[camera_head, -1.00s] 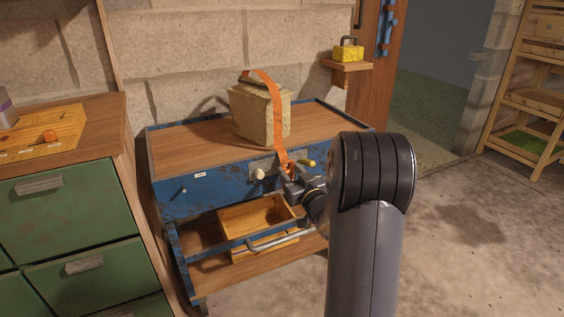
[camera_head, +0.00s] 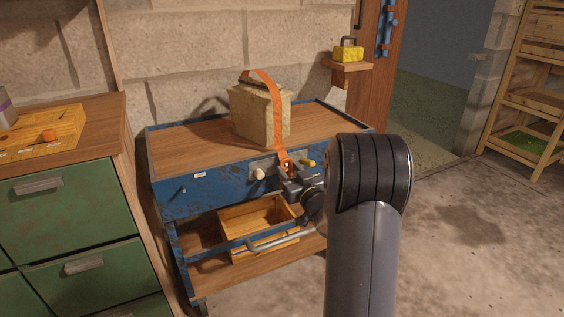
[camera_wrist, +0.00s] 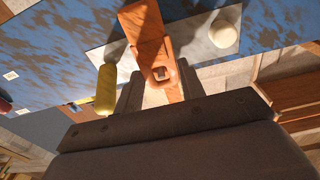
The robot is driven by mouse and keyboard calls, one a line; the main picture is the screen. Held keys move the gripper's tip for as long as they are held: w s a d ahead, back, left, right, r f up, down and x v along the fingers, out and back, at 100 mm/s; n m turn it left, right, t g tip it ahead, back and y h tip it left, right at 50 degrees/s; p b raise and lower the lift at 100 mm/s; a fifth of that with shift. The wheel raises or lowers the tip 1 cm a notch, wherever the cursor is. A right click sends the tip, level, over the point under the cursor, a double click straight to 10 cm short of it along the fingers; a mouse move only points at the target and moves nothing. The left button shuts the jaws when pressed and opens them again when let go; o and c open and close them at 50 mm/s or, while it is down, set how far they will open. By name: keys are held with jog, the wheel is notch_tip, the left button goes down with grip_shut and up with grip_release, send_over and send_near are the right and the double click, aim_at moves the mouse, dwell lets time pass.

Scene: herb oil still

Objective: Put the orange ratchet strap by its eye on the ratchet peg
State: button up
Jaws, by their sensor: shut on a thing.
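The orange ratchet strap (camera_head: 277,120) runs over a tan block (camera_head: 248,113) on the blue cart and hangs down its front. My gripper (camera_head: 287,172) is shut on the strap's lower end at the cart's front. In the wrist view the strap (camera_wrist: 142,22) ends between my two fingers (camera_wrist: 160,92), its eye showing just beyond them. A small pale, squarish shape shows inside the eye; I cannot tell whether it is the peg's tip or background. A cream knob (camera_head: 259,174) and a yellow handle (camera_head: 308,163) flank the strap; both also show in the wrist view (camera_wrist: 224,32) (camera_wrist: 105,90).
A metal plate (camera_wrist: 205,47) is on the blue cart front (camera_head: 215,186). Below, a wooden box (camera_head: 236,219) sits on the lower shelf behind a grey bar (camera_head: 270,243). A green drawer cabinet (camera_head: 70,205) stands left. The floor at right is clear.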

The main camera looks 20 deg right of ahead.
jog(key=shift+w+f+b, duration=0.1)
jog(key=shift+w+b, duration=0.25)
jog(key=shift+w, duration=0.45)
dwell(0.9)
jog(key=shift+w+f, duration=0.15)
jog(key=shift+w, duration=0.2)
dwell(0.6)
jog(key=shift+f+b, duration=0.2)
jog(key=shift+b, duration=0.35)
jog(key=o, duration=1.1)
jog(key=shift+c, duration=0.2)
jog(key=shift+s, duration=0.15)
jog(key=s+f+p, duration=0.1)
jog(key=s+p, duration=0.1)
jog(key=s, duration=0.8)
jog(key=shift+s+d, duration=0.15)
jog(key=shift+s, duration=0.15)
jog(key=shift+w, duration=0.1)
